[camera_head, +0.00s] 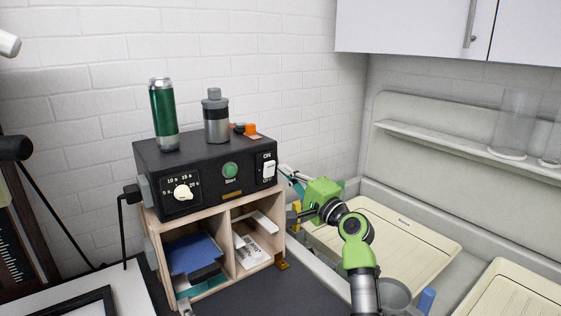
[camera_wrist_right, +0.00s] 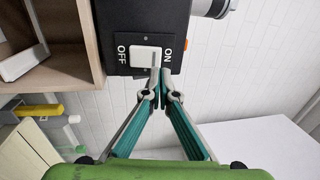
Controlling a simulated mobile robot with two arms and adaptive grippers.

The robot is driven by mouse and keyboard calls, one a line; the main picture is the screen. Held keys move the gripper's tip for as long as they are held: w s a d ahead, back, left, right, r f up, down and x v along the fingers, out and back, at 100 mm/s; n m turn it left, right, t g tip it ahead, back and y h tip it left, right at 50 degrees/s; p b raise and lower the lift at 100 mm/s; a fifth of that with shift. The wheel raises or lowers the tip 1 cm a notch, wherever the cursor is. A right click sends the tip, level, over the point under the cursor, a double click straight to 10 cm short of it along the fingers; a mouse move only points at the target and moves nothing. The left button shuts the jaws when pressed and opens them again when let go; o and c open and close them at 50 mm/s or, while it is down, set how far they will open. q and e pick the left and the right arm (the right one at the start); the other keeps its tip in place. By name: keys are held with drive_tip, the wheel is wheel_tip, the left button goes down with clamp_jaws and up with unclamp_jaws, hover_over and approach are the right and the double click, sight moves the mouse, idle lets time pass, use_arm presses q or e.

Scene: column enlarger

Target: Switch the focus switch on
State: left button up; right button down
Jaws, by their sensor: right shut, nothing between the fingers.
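The focus switch (camera_head: 267,171) is a white rocker on the right of the black timer box's front (camera_head: 208,182), between an ON label above and an OFF label below. In the right wrist view the switch (camera_wrist_right: 145,56) is close up, with OFF at left and ON at right. My right gripper (camera_wrist_right: 161,72) is shut and empty, its teal fingers together at the switch's ON-side edge. I cannot tell whether they touch it. In the head view the right gripper (camera_head: 284,169) is just right of the box. Which way the rocker is tipped is unclear. My left gripper is not in view.
The box carries a dial (camera_head: 182,192), a green Start button (camera_head: 230,170), a green can (camera_head: 163,115) and a grey bottle (camera_head: 216,118). It stands on a wooden shelf unit (camera_head: 228,257) holding papers. Cream trays (camera_head: 405,236) lie in the sink at right.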

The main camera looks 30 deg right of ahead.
sight(269, 169)
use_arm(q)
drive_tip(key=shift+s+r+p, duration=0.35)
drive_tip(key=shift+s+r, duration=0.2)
use_arm(e)
drive_tip(key=shift+x, duration=1.4)
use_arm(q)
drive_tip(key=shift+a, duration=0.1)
